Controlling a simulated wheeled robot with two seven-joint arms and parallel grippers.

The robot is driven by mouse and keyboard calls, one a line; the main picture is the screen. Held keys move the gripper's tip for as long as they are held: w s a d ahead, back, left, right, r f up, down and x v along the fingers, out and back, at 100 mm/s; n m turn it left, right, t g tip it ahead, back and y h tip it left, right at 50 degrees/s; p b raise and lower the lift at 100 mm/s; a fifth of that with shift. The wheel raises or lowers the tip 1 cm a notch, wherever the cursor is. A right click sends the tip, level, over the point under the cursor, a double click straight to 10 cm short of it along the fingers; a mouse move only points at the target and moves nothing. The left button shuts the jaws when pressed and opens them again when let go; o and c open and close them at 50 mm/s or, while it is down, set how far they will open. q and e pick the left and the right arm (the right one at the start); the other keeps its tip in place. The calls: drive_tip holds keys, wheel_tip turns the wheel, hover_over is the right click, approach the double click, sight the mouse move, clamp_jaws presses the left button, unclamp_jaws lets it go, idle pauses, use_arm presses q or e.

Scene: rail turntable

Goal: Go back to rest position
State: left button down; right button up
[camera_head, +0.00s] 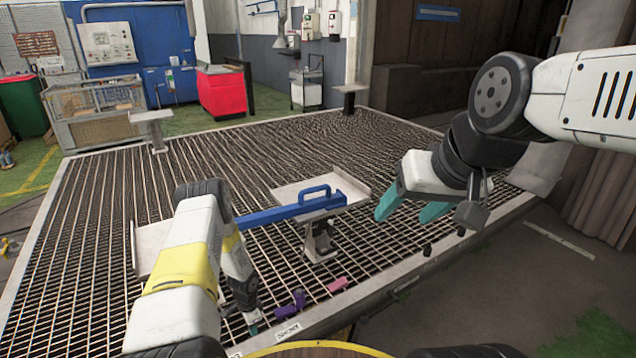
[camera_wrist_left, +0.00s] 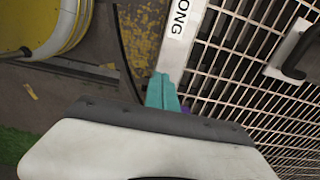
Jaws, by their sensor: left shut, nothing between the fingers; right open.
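My left gripper (camera_head: 253,328) points down at the front edge of the grated turntable (camera_head: 110,245), its teal fingers shut and empty. In the left wrist view the shut fingers (camera_wrist_left: 162,92) lie together beside the frame marked LONG. My right gripper (camera_head: 412,205) hangs above the right part of the grating, its teal fingers apart with nothing between them.
A blue bar with a handle (camera_head: 315,193) lies on a grey stand plate (camera_head: 350,188), partly behind my left arm. A purple piece (camera_head: 290,304) and a pink piece (camera_head: 338,285) lie near the front edge. A red cabinet (camera_head: 222,93) stands behind.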

use_arm(q)
drive_tip(key=w+r+n+t, duration=0.1)
drive_tip(key=w+r+n, duration=0.15)
drive_tip(key=r, duration=1.35)
drive_tip(key=w+r+n+t, duration=0.15)
drive_tip(key=w+r, duration=0.25)
drive_tip(key=r, duration=1.2)
drive_tip(key=s+d+r+n, duration=0.1)
drive_tip(key=s+r, duration=0.2)
drive_tip(key=r, duration=0.6)
drive_tip(key=s+r+n, duration=0.2)
drive_tip(key=s+r, duration=0.1)
drive_tip(key=r, duration=0.6)
drive_tip(key=s+d+r+n+t, duration=0.1)
drive_tip(key=s+d+r, duration=0.1)
drive_tip(key=s+r, duration=0.3)
drive_tip(key=s+d+r+n+t+h, duration=0.1)
drive_tip(key=s+d+r, duration=0.2)
drive_tip(key=s, duration=0.8)
drive_tip(key=s+d+r+n+t+h, duration=0.1)
drive_tip(key=s+d+r, duration=0.1)
drive_tip(key=s+r, duration=0.5)
drive_tip(key=shift+s+d+r+n, duration=0.2)
drive_tip(key=shift+s+r+n, duration=0.2)
drive_tip(key=shift+s, duration=0.45)
